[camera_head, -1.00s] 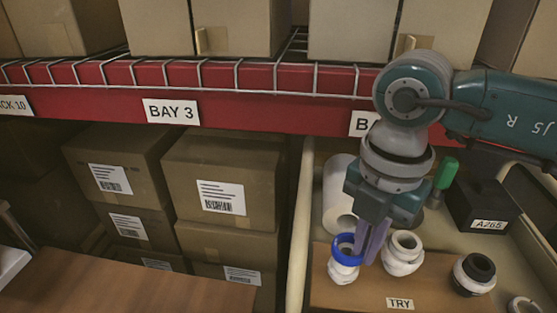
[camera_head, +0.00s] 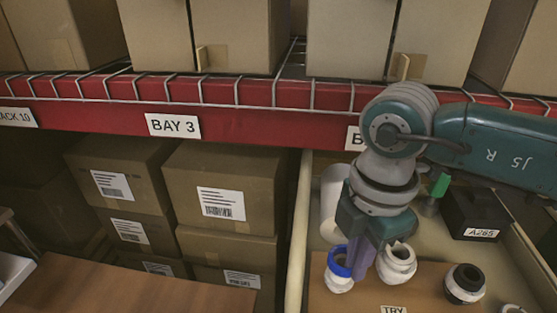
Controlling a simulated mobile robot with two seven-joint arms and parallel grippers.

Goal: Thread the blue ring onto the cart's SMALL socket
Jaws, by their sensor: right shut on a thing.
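The blue ring (camera_head: 334,264) is at the mouth of the leftmost white socket (camera_head: 339,284) on the cart's brown board. Whether it is seated around the socket or only resting over it, I cannot tell. My right gripper (camera_head: 358,268), with purple fingers pointing down, is shut on the ring's right side. A second white socket (camera_head: 398,264), looking somewhat larger, stands just right of the fingers. A white socket with a black top (camera_head: 465,284) stands farther right. My left gripper is out of view.
The cart (camera_head: 296,250) has a raised pale left edge. Behind the board are a white roll (camera_head: 333,195), a green-handled item (camera_head: 440,185) and a dark box marked A265 (camera_head: 478,212). The red shelf beam (camera_head: 240,125) crosses behind. A TRY label (camera_head: 393,309) is on the board.

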